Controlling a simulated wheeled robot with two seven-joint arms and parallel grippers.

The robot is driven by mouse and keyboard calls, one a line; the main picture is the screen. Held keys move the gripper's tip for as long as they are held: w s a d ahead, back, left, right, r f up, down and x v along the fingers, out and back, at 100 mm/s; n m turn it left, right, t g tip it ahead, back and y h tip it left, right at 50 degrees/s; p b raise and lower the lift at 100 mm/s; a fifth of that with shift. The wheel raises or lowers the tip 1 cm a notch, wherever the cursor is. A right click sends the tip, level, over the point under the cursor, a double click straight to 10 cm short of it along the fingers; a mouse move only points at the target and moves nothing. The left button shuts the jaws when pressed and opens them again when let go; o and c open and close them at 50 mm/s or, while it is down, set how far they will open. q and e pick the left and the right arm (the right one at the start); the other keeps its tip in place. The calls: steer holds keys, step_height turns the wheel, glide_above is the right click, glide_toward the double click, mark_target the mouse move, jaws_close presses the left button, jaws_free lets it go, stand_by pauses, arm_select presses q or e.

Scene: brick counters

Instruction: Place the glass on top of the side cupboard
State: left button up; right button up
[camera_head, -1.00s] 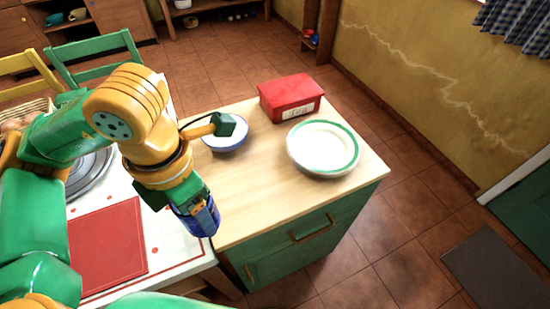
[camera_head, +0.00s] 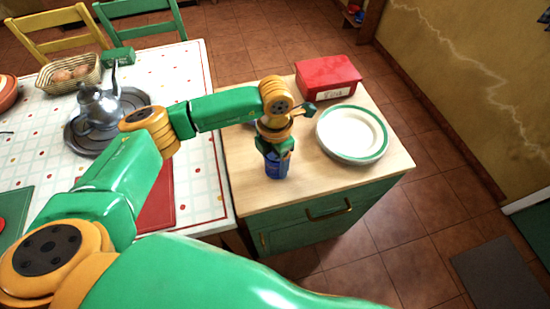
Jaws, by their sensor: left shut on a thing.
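The blue glass (camera_head: 277,168) is at the front left part of the wooden top of the green side cupboard (camera_head: 250,195). My left gripper (camera_head: 275,152) is shut on the glass from above, and its fingers hide the upper part. The glass looks upright; I cannot tell whether its base touches the top. My right gripper is not in view.
A white plate with a green rim (camera_head: 352,134) and a red box (camera_head: 328,77) stand on the cupboard. The bowl is mostly hidden behind my left arm. The dining table (camera_head: 212,190) at left holds a kettle (camera_head: 101,106) and an egg basket (camera_head: 70,76).

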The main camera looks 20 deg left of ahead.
arm_select(q)
steer(key=shift+f, duration=0.15)
steer(key=shift+f, duration=0.15)
steer(key=o, duration=1.5)
steer(key=shift+r, duration=0.45)
step_height(320, 180, up, 12)
steer(key=b, duration=0.1)
steer(key=shift+f, duration=0.2)
